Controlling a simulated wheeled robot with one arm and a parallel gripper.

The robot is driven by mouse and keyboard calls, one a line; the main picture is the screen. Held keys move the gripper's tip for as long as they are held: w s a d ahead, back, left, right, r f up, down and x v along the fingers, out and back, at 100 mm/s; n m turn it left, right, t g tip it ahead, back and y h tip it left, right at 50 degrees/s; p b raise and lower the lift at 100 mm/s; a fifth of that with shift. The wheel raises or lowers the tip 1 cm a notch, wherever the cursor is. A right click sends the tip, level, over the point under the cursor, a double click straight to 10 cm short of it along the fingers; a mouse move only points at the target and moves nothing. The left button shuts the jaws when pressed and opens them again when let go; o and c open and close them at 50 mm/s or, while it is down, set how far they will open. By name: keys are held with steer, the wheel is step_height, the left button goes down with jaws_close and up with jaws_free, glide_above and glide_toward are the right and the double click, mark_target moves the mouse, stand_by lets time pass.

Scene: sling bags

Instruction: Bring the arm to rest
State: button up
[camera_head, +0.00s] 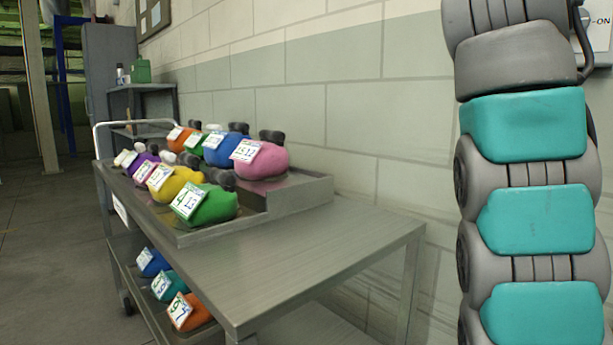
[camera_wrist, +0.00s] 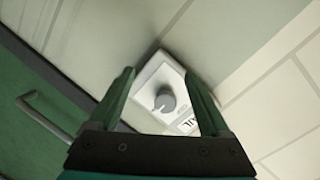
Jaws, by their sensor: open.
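My gripper (camera_wrist: 160,73) shows in the wrist view, with its two dark green fingers apart and nothing held between them. Beyond the fingers, a white box with a grey knob (camera_wrist: 164,99) appears between them against a pale wall. I cannot tell how far the fingertips are from it. In the head view my arm, grey and teal, rises along the right side. My gripper is outside that view.
A metal cart (camera_head: 330,243) bears a tray (camera_head: 296,199) with several colourful tagged bags; more bags lie on its lower shelf. A block wall (camera_head: 350,70) runs behind. A green cabinet door with a handle (camera_wrist: 42,116) is at the wrist view's left. Floor (camera_head: 45,250) is clear at left.

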steer(key=s+a+f+n+g+y, duration=0.1)
steer(key=a+f+n+g+y, duration=0.2)
steer(key=f, duration=0.7)
steer(key=s+a+f+n+y+p, duration=0.15)
steer(key=a+f+n, duration=0.3)
steer(key=f, duration=0.45)
steer(key=s+a+f+n+g+y, duration=0.1)
steer(key=a+f+n+g+y, duration=0.2)
steer(key=f, duration=0.7)
steer(key=s+a+f+n+g+y, duration=0.2)
steer(key=s+a+f+n, duration=0.3)
steer(key=s+f, duration=1)
steer(key=s+a+f+n+g+y+p, duration=0.1)
steer(key=s+a+f+n+g, duration=0.3)
steer(key=s+a+f, duration=0.5)
steer(key=s+f+n+y, duration=0.1)
steer(key=s+f, duration=0.5)
